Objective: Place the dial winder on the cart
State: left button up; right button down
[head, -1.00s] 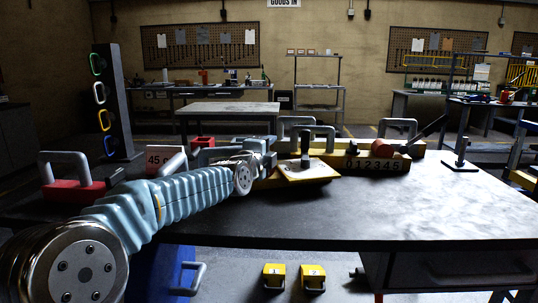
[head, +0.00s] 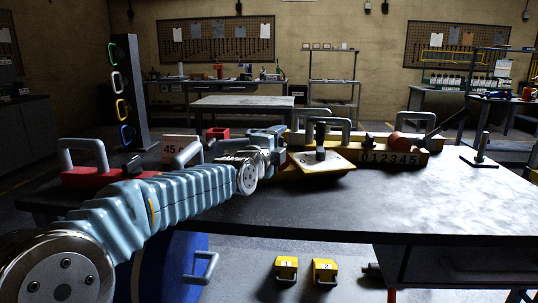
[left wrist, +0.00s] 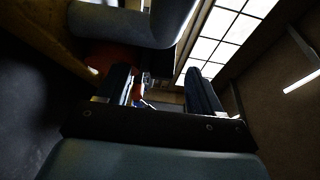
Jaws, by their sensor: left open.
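My left arm reaches in from the left across the dark worktable (head: 420,220). My left gripper (head: 283,143) is open and points away from me, close to the left of a yellow-edged plate with a dark upright post (head: 322,163). I cannot tell for sure which piece is the dial winder. A yellow box marked 012345 (head: 390,159) stands right of the plate, with a red ball (head: 397,141) on it. In the left wrist view the gripper's two fingers (left wrist: 163,88) stand apart, with a thick grey bar (left wrist: 130,22) close beyond them. No cart is clearly identifiable. My right gripper is out of view.
A red block with a grey handle (head: 90,177) and a sign reading 45 (head: 178,149) stand at the table's left. A dark post with coloured rings (head: 127,95) rises behind. A dark upright stand (head: 482,152) is at the right. The table's front right is clear.

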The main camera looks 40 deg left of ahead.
pick_arm(q)
jog(key=b+v, duration=0.1)
jog(key=v, duration=0.7)
